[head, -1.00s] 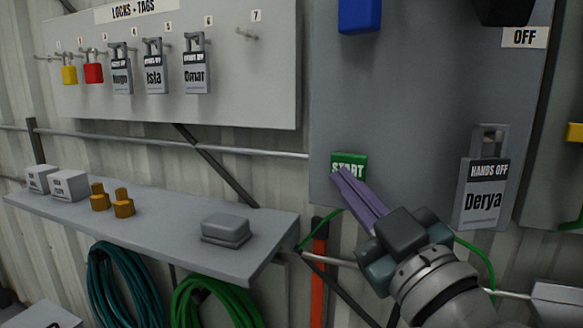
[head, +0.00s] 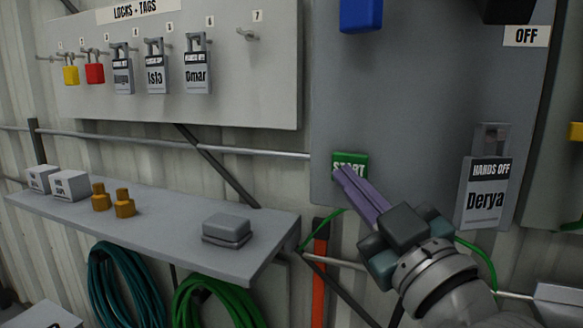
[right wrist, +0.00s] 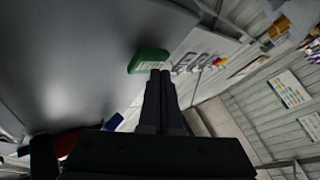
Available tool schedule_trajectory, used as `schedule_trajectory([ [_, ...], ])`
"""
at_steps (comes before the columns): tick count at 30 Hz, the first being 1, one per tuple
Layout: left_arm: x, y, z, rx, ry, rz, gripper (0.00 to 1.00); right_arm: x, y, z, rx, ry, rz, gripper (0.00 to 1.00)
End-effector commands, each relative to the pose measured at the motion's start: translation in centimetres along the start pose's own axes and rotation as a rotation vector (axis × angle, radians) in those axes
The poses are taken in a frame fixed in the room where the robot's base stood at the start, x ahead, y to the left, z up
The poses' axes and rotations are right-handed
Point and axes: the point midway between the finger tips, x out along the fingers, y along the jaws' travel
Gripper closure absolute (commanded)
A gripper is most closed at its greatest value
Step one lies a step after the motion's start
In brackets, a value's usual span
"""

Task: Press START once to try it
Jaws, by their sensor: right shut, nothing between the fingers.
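The green START button (head: 350,162) sits at the lower left of the grey panel (head: 420,90) in the head view. It also shows in the right wrist view (right wrist: 149,60), just beyond my fingertips. My right gripper (head: 340,172) is shut and empty. Its purple fingertips are at the lower edge of the button and cover part of it; I cannot tell whether they touch it. My left gripper is not in view.
A grey tag lock marked Derya (head: 484,195) hangs at the panel's right, below an OFF label (head: 525,36). A shelf (head: 150,225) with boxes and brown pieces is at left, under a lock board (head: 250,95). A blue block (head: 361,14) is on the panel above.

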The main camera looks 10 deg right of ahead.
Motion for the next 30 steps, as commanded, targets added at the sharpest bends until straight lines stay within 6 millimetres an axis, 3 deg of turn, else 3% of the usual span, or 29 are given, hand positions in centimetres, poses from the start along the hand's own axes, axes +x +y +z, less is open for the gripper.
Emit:
schedule_trajectory([
  [30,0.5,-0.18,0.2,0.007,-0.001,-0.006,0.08,0.72,0.53,0.53,0.0,0.0,0.0,1.0],
])
